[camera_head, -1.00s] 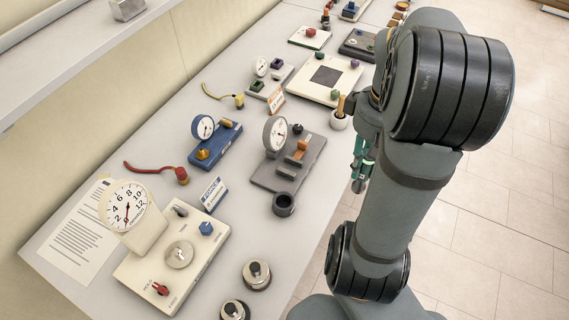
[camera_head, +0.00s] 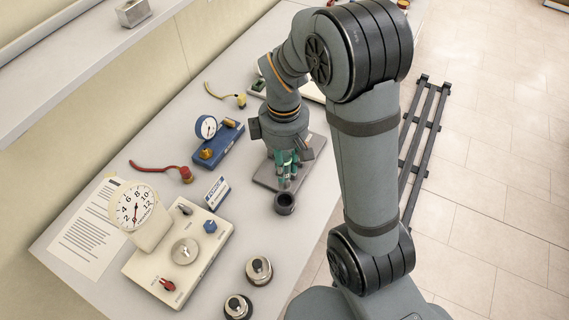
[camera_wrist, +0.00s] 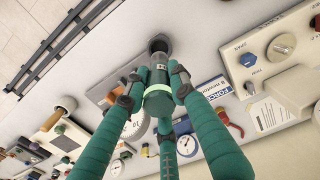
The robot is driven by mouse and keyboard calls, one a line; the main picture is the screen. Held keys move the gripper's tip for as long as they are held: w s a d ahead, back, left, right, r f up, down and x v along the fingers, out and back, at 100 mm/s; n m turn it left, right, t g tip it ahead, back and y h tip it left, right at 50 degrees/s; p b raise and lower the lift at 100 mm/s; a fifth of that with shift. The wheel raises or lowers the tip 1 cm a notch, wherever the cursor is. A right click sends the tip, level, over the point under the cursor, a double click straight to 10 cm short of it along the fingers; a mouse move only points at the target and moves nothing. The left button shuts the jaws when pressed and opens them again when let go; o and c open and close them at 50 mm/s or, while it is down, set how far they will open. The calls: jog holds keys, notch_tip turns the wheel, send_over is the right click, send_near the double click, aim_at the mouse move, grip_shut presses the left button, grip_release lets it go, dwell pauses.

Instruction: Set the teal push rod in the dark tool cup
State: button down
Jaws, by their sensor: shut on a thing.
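The dark tool cup (camera_head: 284,203) is a short, round, open-topped cup on the bench, and its mouth shows uncovered in the head view. It also shows in the wrist view (camera_wrist: 159,44), just beyond the rod's end. My gripper (camera_head: 286,170) has teal-green fingers and is above the bench just behind the cup, pointing down. In the wrist view, my gripper (camera_wrist: 156,88) is shut on the teal push rod (camera_wrist: 158,103), a stubby cylinder with a greyish end directed toward the cup. The rod appears apart from the cup; the exact gap cannot be told.
A grey gauge stand (camera_head: 265,178) lies under my gripper. A blue dial gauge (camera_head: 222,146) stands to its left. A cream panel with a large dial (camera_head: 205,250) and two round weights (camera_head: 259,270) are nearer. A small sign (camera_head: 216,193) stands left of the cup.

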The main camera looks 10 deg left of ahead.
aim_at(284, 189)
jog(key=shift+f, duration=0.1)
notch_tip(284, 189, down, 6)
jog(key=b, duration=0.5)
jog(key=shift+f+b, duration=2.4)
jog(key=shift+b, duration=0.2)
dwell(1.2)
jog(key=c, duration=1.4)
grip_release()
notch_tip(284, 189, up, 12)
jog(key=shift+r, duration=0.1)
